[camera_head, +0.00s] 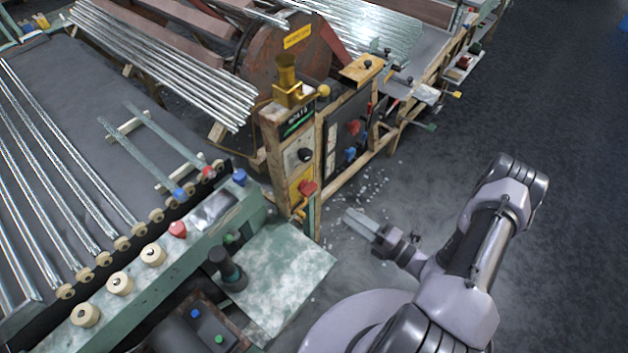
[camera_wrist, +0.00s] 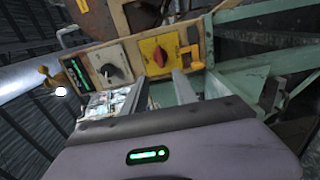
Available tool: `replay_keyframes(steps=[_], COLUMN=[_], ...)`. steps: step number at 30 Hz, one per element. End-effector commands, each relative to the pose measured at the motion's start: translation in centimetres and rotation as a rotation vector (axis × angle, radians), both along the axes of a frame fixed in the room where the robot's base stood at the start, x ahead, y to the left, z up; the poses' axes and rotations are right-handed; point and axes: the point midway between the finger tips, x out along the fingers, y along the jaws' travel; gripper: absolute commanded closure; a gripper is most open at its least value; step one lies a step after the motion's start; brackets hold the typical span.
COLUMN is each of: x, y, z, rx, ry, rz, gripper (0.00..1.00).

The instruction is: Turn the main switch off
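A red rotary switch handle (camera_head: 307,188) sits on a yellow plate (camera_head: 299,178) low on a wooden control post. In the wrist view the red handle (camera_wrist: 160,57) shows on its yellow plate, just beyond my fingertips. My gripper (camera_head: 352,218) is right of the post and apart from the switch. In the wrist view the two fingers of my gripper (camera_wrist: 161,77) stand apart with nothing held between them. The switch face shows, but its markings are too small to read.
A black knob (camera_head: 305,154) on a pale plate sits above the yellow plate on the same post. A yellow ball-ended part (camera_head: 323,91) sticks out at the post top. A green machine bed (camera_head: 270,275) lies in front. Open floor (camera_head: 520,110) is at the right.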

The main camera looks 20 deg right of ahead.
Motion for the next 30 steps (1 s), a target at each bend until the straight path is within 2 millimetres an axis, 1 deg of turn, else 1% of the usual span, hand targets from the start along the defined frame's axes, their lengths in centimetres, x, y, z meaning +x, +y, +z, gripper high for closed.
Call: replay_keyframes(steps=[1, 6, 9, 13, 15, 18, 26, 27, 29, 30], x=[1.2, 5.5, 7.7, 9.9, 10.7, 11.3, 11.5, 11.5, 11.5, 11.5], y=[1.1, 4.2, 5.9, 7.4, 7.9, 8.3, 8.4, 8.4, 8.4, 8.4], z=[-0.2, -0.2, -0.2, -0.1, -0.1, 0.0, 0.1, 0.1, 0.1, 0.1], rx=[-0.001, -0.005, -0.004, -0.004, -0.004, -0.004, -0.003, -0.003, -0.003, -0.003], ry=[-0.001, -0.004, -0.003, -0.004, -0.003, -0.003, -0.002, -0.002, -0.002, -0.002], rz=[0.009, 0.011, 0.011, 0.007, 0.006, 0.005, 0.005, 0.005, 0.005, 0.005], gripper=[0.65, 0.65, 0.65, 0.65, 0.65, 0.65, 0.65, 0.67, 0.79, 0.87])
